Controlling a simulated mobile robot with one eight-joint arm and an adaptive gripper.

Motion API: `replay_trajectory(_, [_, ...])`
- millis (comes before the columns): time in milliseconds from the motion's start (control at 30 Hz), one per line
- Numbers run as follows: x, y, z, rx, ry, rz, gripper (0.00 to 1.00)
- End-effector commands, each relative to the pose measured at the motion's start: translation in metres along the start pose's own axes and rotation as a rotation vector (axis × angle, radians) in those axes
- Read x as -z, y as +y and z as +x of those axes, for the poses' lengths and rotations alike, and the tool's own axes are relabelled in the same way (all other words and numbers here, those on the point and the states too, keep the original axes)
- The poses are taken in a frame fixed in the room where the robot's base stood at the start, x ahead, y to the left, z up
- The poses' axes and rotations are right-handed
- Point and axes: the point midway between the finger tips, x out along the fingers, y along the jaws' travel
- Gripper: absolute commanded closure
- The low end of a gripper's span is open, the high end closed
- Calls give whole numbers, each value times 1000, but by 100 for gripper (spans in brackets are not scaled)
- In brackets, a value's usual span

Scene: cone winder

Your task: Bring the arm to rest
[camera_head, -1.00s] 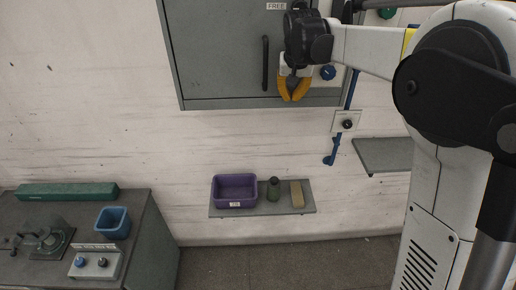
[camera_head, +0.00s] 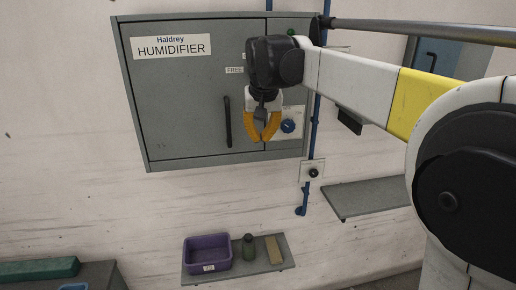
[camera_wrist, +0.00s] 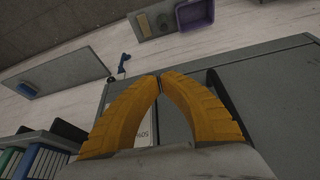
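My gripper (camera_head: 265,138) hangs pointing down in front of the grey humidifier cabinet (camera_head: 185,100), between its dark door handle (camera_head: 227,122) and a blue knob (camera_head: 288,126) as seen in the head view. Its two yellow fingers curve together, and in the wrist view the fingertips (camera_wrist: 160,80) meet or nearly meet with nothing between them. My arm stretches in from the right, raised and bent. I cannot tell how far the gripper is from the cabinet front.
Below is a wall shelf (camera_head: 270,271) with a purple bin (camera_head: 207,253), a dark green bottle (camera_head: 249,246) and a tan block (camera_head: 273,249). The wrist view shows several upright binders (camera_wrist: 40,160) at lower left.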

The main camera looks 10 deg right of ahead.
Motion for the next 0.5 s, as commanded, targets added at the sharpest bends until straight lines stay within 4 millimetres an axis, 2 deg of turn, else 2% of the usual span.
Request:
replay_trajectory(67, [-4, 1, -1, 1, 2, -1, 100])
replay_trajectory(167, [-24, 5, 11, 5, 11, -6, 100])
replay_trajectory(267, [-62, 12, 36, 12, 29, -15, 100])
replay_trajectory(500, [-183, 32, 115, 36, 92, -49, 100])
